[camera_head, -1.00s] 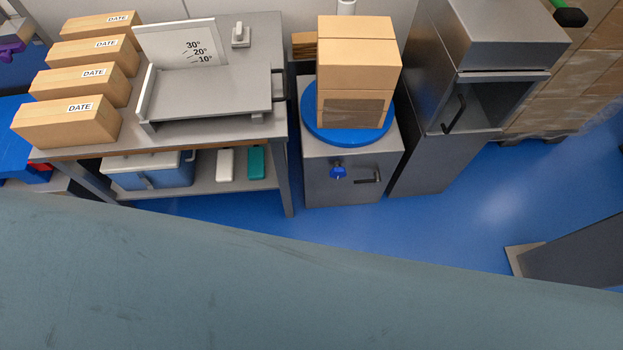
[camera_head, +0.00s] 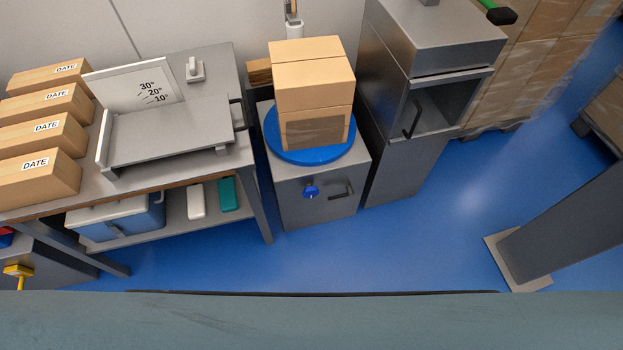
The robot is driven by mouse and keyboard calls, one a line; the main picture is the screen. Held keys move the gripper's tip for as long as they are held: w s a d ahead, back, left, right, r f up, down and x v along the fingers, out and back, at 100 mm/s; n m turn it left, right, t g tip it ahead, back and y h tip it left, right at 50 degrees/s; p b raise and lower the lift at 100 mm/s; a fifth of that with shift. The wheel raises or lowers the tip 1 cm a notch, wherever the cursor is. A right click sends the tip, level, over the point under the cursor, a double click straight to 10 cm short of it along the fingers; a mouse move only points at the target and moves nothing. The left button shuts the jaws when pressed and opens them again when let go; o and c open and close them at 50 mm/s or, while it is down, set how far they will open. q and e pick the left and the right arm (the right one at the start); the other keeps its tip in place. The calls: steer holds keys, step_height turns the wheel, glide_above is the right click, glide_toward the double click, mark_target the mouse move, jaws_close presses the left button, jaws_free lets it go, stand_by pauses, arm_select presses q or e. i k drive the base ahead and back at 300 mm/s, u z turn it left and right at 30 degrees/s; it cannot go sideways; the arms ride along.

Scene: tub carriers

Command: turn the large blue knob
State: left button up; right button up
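A blue knob (camera_head: 311,192) is on the front face of a grey cabinet (camera_head: 290,210), left of a dark handle (camera_head: 341,190). On top of the cabinet is a round blue turntable (camera_head: 318,158) with two stacked cardboard boxes (camera_head: 312,90) on it. The knob is unobstructed in the head view. Neither of my grippers shows in the view.
Left stands a steel table with a tilting plate (camera_head: 165,130) and several boxes marked DATE (camera_head: 45,138). Right of the cabinet is a tall steel unit (camera_head: 400,150) with an open compartment. Blue floor (camera_head: 400,250) in front is clear; a grey post (camera_head: 565,230) stands at right.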

mark_target(310, 192)
steer(key=k, duration=1.3)
steer(key=z, duration=0.95)
steer(key=i, duration=1.85)
steer(key=u, duration=1.05)
steer(key=i, duration=0.4)
steer(key=u, duration=0.45)
